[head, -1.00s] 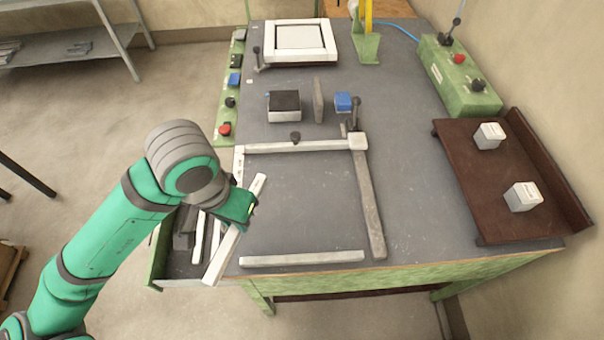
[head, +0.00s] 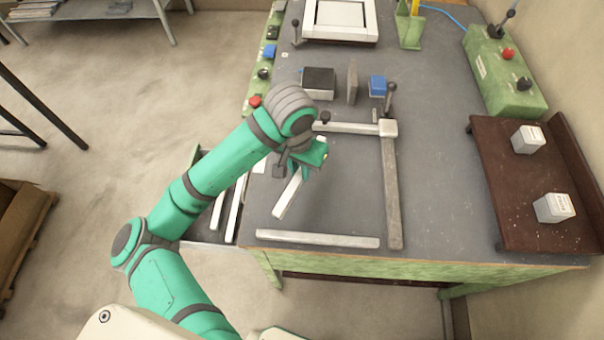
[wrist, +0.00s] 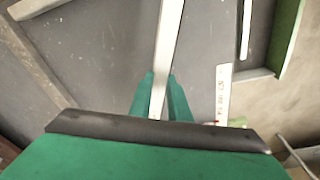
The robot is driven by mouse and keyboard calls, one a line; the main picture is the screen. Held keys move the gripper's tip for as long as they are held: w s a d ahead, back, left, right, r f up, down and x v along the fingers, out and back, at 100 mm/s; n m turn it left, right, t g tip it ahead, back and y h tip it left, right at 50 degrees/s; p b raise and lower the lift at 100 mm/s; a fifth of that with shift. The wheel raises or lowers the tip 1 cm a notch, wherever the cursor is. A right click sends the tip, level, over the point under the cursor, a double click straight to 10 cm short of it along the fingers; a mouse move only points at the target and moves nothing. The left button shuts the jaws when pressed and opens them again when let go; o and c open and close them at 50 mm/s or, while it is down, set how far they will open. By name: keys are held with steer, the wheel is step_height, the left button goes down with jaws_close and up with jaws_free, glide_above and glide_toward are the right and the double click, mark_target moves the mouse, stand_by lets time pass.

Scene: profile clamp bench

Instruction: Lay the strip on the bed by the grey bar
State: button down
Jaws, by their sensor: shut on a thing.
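My gripper (head: 300,168) is shut on a white strip (head: 286,197). It holds the strip over the left part of the dark grey bed (head: 345,185), slanting in the picture. In the wrist view the strip (wrist: 169,35) runs away from between the green fingers (wrist: 160,95). The gap between strip and bed is hard to judge. The grey bar (head: 392,190) lies along the bed's right side, clear of the strip. A white bar (head: 318,239) lies along the front edge and another white bar (head: 352,127) along the back.
An open drawer with more strips (head: 233,208) is at the bench's left. A clamp lever (head: 389,95) stands at the back right corner. A black-topped block (head: 318,82), an upright grey plate (head: 352,82) and a blue block (head: 377,86) stand behind. A brown board (head: 500,185) holds two white blocks.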

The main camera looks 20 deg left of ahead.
mark_target(299, 175)
steer(key=shift+w+d+f, duration=0.1)
steer(key=shift+w+f, duration=0.1)
steer(key=shift+f, duration=0.8)
steer(key=shift+w+d+f, duration=0.1)
steer(key=shift+w+f, duration=0.1)
steer(key=shift+f, duration=0.8)
steer(key=shift+f, duration=0.1)
steer(key=c, duration=1.7)
jaws_free()
steer(key=shift+o, duration=0.2)
steer(key=r, duration=0.3)
steer(key=s+r, duration=0.1)
steer(key=r, duration=0.7)
steer(key=shift+s+a, duration=0.15)
steer(key=shift+a, duration=0.05)
steer(key=shift+s+r, duration=0.2)
steer(key=shift+r, duration=0.35)
steer(key=shift+w, duration=0.2)
